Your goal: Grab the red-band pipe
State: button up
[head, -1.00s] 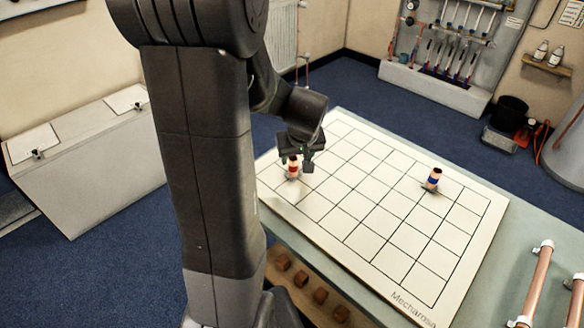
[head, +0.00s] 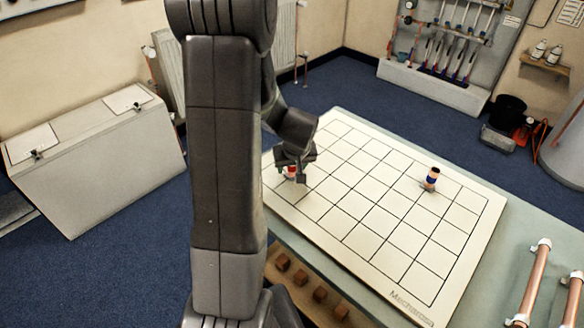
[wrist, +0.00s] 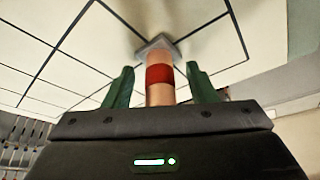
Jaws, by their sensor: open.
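The red-band pipe (head: 291,171) is a short copper pipe standing on the gridded white board (head: 400,262) near its left edge. In the wrist view the pipe (wrist: 158,92) with its red band stands between the two green fingers of my gripper (wrist: 158,88), which are open with a gap on each side. Its grey foot shows beyond the fingers. In the head view my gripper (head: 296,168) is over the pipe and hides most of it. A blue-band pipe (head: 432,178) stands on the right part of the board, well away from my gripper.
Copper pipes (head: 536,284) in white clips lie at the right of the green table (head: 470,316). Several brown blocks (head: 320,294) sit on a shelf below the board's front edge. The middle squares of the board are clear.

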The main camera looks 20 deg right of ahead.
grip_shut()
